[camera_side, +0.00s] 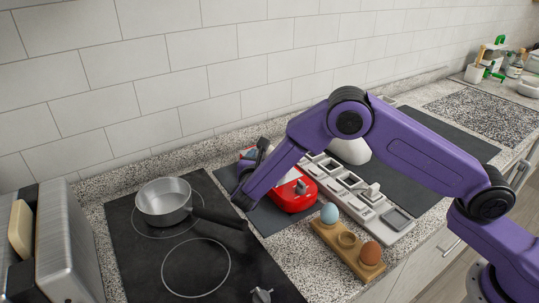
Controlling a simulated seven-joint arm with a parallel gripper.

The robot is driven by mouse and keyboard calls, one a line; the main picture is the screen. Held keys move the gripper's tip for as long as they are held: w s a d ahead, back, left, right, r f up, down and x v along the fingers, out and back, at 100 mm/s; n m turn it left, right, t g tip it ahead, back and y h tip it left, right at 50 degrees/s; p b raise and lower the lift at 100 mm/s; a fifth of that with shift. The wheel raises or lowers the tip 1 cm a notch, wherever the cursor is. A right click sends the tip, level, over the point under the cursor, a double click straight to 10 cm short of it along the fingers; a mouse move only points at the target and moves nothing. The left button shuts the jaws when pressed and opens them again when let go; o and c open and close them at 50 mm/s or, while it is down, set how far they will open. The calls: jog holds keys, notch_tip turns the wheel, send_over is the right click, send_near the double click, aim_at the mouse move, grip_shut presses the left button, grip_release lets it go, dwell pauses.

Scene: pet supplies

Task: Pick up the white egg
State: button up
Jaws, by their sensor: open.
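A wooden egg holder (352,259) stands on the speckled counter near its front edge. It carries a pale blue egg (329,213) at its left end and a brown egg (370,252) at its right end, with an empty cup between them. I cannot make out a clearly white egg. My gripper (241,198) is at the lower end of my purple arm, left of the egg holder, near the pan handle. It is open; its fingers are largely hidden by my arm and hard to make out.
A metal saucepan (164,205) sits on the black cooktop (138,262) at left. A red appliance (294,194) and a grey-white tray with compartments (352,191) stand behind the egg holder. A metal toaster-like box (65,245) is at far left. A tiled wall bounds the back.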

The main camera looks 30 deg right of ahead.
aim_at(268, 154)
jog(key=shift+f+x, duration=0.15)
jog(key=shift+x, duration=1.05)
jog(key=shift+f+x, duration=0.1)
jog(key=shift+x, duration=1.05)
jog(key=c, duration=1)
jog(key=shift+r, duration=0.15)
